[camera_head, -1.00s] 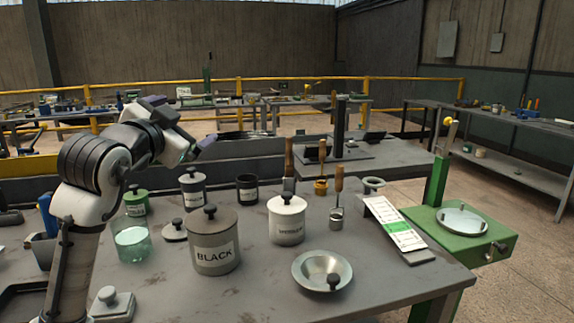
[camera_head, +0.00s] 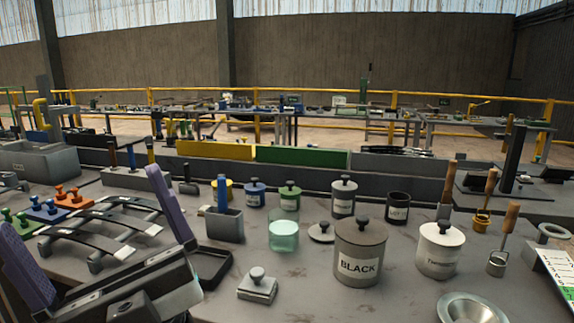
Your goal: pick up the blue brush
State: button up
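A blue handle (camera_head: 222,190), which looks like the blue brush, stands upright in a grey box-shaped holder (camera_head: 226,228) on the table. Its lower end is hidden inside the holder. My gripper (camera_head: 80,200) is in the lower left, close to the camera, with its two purple fingers wide apart and nothing between them. The right finger appears to the left of the holder. Another blue-handled tool (camera_head: 132,156) stands farther back on the left; I cannot tell what it is.
A glass jar (camera_head: 284,236), the BLACK canister (camera_head: 358,262) and a white canister (camera_head: 438,250) stand right of the holder. A lidded block (camera_head: 257,286) is in front, a dark tray (camera_head: 212,268) beside it. Curved racks (camera_head: 120,222) lie behind my gripper.

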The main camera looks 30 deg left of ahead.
aim_at(129, 145)
jog(key=u, duration=1.75)
